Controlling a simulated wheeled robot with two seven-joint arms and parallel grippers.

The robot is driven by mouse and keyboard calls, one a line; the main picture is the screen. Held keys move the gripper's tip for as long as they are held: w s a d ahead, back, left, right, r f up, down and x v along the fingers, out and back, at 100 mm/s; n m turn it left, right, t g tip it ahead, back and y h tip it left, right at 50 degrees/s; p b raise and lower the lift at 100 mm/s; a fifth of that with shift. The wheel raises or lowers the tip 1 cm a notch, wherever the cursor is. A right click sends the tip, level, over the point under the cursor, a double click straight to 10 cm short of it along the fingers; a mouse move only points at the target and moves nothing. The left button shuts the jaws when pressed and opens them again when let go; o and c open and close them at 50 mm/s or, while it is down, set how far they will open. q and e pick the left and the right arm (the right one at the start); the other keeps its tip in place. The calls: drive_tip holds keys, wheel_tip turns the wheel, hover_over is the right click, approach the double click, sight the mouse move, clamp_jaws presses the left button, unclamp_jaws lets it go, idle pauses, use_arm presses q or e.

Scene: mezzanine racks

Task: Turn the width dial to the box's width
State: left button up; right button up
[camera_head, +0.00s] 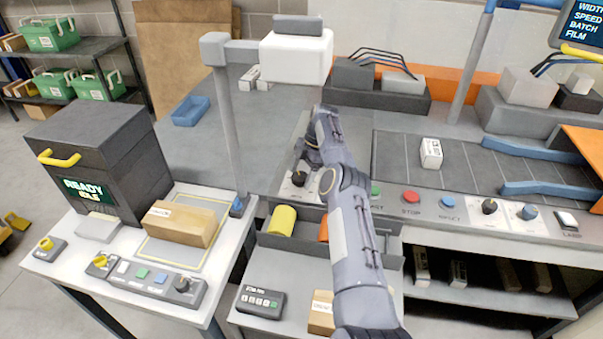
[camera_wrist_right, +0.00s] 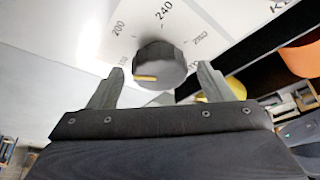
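The width dial (camera_wrist_right: 160,62) is a dark round knob with a yellow mark on its lower left, in the right wrist view. Its scale reads 200, 240 and what looks like 280 around it. In the head view the dial (camera_head: 299,179) is on the sloped front panel. My right gripper (camera_wrist_right: 160,85) is open, one finger on each side of the dial; contact cannot be told. A brown box (camera_head: 180,222) lies on the left table and a small white box (camera_head: 431,153) on the conveyor. Which is the task's box is unclear. My left gripper is not in view.
Right along the panel are a red stop button (camera_head: 411,197), another knob (camera_head: 489,206) and a blue-backed knob (camera_head: 530,212). A grey post (camera_head: 229,130) stands left of my arm. Below is an open bin with a yellow roll (camera_head: 283,221). A screen (camera_head: 584,22) lists WIDTH, SPEED, BATCH, FILM.

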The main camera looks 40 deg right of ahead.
sight(297, 177)
drive_tip(key=shift+r, duration=0.1)
wheel_tip(297, 177, up, 3)
drive_tip(key=p, duration=0.2)
drive_tip(key=shift+p, duration=0.4)
drive_tip(key=shift+s+a+r+b, duration=0.15)
drive_tip(key=shift+r+b, duration=0.05)
drive_tip(key=shift+b, duration=0.5)
drive_tip(key=shift+s+a+r+b, duration=0.25)
drive_tip(key=shift+s+r+b, duration=0.2)
drive_tip(key=shift+b, duration=0.1)
drive_tip(key=s+a+r+b, duration=0.8)
drive_tip(key=s+b, duration=0.1)
drive_tip(key=shift+s+a+r, duration=0.2)
drive_tip(key=shift+s+r, duration=0.05)
